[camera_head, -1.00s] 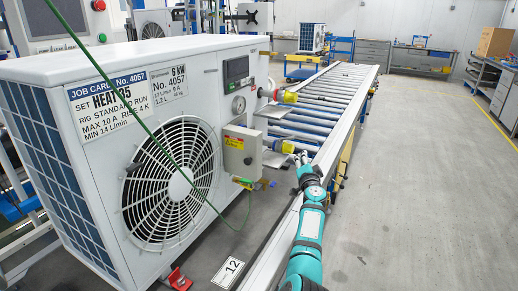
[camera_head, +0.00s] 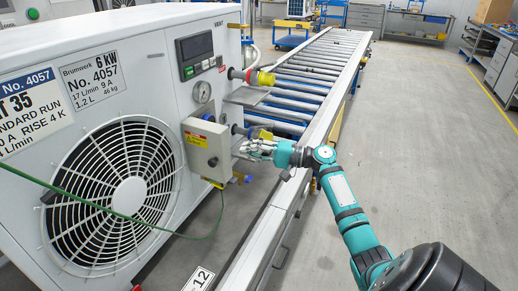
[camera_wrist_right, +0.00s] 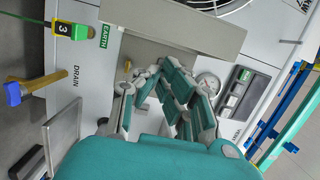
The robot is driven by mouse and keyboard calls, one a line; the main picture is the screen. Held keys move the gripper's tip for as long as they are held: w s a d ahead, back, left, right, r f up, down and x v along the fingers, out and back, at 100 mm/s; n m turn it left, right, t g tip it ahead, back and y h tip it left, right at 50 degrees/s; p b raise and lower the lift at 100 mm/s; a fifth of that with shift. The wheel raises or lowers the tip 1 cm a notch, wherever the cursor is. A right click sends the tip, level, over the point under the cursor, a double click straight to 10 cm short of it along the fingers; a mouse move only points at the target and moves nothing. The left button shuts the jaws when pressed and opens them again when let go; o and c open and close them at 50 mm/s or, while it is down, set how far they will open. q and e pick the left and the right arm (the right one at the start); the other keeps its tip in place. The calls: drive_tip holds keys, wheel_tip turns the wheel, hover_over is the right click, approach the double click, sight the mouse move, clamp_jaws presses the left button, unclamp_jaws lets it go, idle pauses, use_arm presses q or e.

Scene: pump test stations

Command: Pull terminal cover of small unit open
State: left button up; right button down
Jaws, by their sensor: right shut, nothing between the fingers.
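The small unit is a white heat pump (camera_head: 120,60) with a round fan grille, at the left of the head view. Its grey terminal cover (camera_head: 199,154) is on the front, right of the fan, with a yellow label and a dark round knob. A grey panel of that box appears to fill the top of the right wrist view (camera_wrist_right: 175,28). My right gripper (camera_head: 242,148) is just right of the cover, shut and empty. Its fingers also show in the wrist view (camera_wrist_right: 168,82), below the panel; contact cannot be told. My left gripper is out of view.
A gauge (camera_head: 202,92) and a control display (camera_head: 195,45) are above the cover. Yellow-capped pipe stubs (camera_head: 262,79) stick out towards the roller conveyor (camera_head: 310,75). A green cable (camera_head: 150,224) hangs across the front. Floor on the right is clear.

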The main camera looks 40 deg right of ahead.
sight(201, 157)
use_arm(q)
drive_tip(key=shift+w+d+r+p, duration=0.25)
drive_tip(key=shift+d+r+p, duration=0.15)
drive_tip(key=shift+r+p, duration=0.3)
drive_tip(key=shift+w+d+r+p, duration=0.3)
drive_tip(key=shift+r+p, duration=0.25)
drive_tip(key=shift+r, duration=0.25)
use_arm(e)
drive_tip(key=w+a, duration=0.2)
drive_tip(key=a, duration=0.4)
drive_tip(key=shift+w, duration=0.15)
